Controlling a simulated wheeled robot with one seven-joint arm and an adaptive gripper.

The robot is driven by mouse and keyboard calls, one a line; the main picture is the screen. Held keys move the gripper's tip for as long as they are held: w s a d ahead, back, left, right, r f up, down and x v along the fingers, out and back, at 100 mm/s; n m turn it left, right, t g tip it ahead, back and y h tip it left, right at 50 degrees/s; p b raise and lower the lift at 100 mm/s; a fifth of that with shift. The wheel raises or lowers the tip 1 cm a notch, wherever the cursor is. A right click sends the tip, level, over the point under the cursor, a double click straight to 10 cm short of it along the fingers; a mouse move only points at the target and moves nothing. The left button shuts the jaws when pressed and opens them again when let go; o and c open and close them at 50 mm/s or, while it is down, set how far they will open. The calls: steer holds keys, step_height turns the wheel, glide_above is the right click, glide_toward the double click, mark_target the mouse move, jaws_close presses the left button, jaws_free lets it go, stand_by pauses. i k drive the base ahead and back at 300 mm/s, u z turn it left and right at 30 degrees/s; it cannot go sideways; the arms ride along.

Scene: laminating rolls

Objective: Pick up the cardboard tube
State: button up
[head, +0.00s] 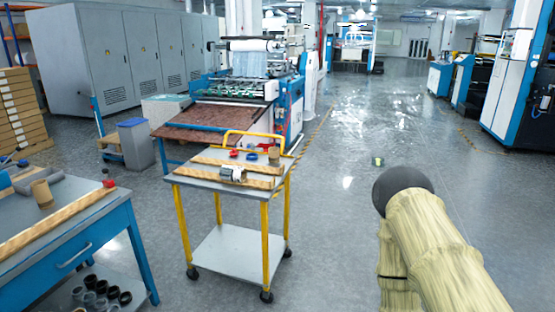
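A short brown cylinder (274,156) that looks like a cardboard tube stands on the top of the yellow-framed cart (205,178), near its back right corner. A similar tan cylinder (42,194) stands on the blue workbench at the left. I cannot tell which of the two is the task's tube. Part of my arm, in a pale sleeve with a dark round end, shows at the lower right, apart from the cart and bench. My gripper cannot be made out in this view.
The cart also holds wooden strips (238,178), a silver roll (232,173), and red and blue rings (251,156). The blue workbench (100,230) has a long strip and a red item (109,183). A laminating machine (235,100) stands behind the cart. Floor right of the cart is mostly clear.

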mark_target(274, 155)
steer(key=z, duration=0.7)
steer(key=i, duration=0.9)
steer(key=z, duration=0.45)
steer(key=i, duration=1)
steer(key=u, duration=0.4)
